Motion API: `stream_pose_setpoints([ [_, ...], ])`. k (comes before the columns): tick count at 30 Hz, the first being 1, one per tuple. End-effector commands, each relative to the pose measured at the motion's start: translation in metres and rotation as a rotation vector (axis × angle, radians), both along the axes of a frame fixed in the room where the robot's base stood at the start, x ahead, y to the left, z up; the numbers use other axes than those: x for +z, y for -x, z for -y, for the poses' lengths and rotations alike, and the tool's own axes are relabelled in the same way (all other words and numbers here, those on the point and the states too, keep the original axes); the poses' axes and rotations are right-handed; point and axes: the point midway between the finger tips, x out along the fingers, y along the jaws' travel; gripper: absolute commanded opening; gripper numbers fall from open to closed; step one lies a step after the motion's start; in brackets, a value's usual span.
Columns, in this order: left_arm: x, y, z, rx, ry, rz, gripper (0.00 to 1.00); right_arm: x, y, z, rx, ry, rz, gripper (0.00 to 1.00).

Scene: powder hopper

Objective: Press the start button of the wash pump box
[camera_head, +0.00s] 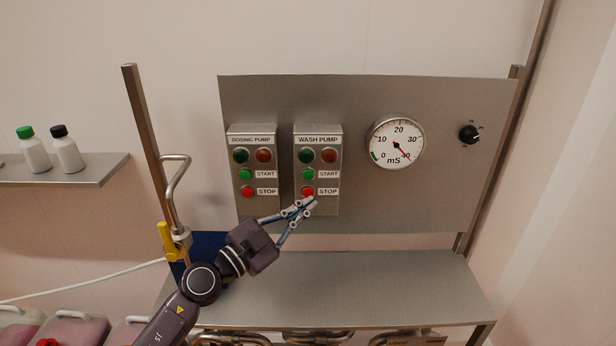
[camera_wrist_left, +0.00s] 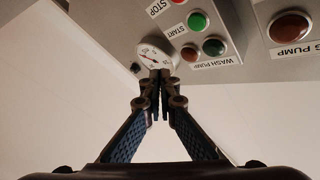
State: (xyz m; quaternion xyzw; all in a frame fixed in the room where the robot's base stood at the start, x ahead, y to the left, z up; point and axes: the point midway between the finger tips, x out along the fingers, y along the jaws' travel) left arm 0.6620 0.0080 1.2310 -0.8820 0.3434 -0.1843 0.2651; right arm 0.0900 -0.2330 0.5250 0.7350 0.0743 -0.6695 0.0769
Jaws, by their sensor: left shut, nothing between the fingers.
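The wash pump box (camera_head: 331,204) is a grey box on the steel panel. Its green start button (camera_head: 307,174) sits above the red stop button (camera_head: 308,191), under a dark green lamp (camera_head: 305,156) and a dull red lamp (camera_head: 329,156). My left gripper (camera_head: 309,203) is shut and empty, its tips in front of the box's lower part, just below the stop button in the picture. Whether they touch anything cannot be told. In the left wrist view the labels are upside down; the start button (camera_wrist_left: 198,22) shows up and right of the shut fingertips (camera_wrist_left: 160,76). My right gripper is not in view.
The dosing pump box (camera_head: 263,207) with similar buttons is left of the wash pump box. A round mS gauge (camera_head: 395,144) and black knob (camera_head: 469,134) are to the right. A steel shelf (camera_head: 330,290) lies below; a bent pipe (camera_head: 172,195) with a yellow handle (camera_head: 167,241) stands left.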

Motion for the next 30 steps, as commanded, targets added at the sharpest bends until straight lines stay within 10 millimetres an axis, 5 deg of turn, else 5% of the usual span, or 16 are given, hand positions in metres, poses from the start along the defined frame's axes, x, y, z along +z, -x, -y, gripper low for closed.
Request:
stream_pose_setpoints([
  [18,-0.005,-0.060,0.000,0.001,0.001,0.003,0.00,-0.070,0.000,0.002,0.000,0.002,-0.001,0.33],
  [30,0.000,-0.087,0.000,0.000,0.002,0.000,0.00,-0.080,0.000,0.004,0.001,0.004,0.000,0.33],
])
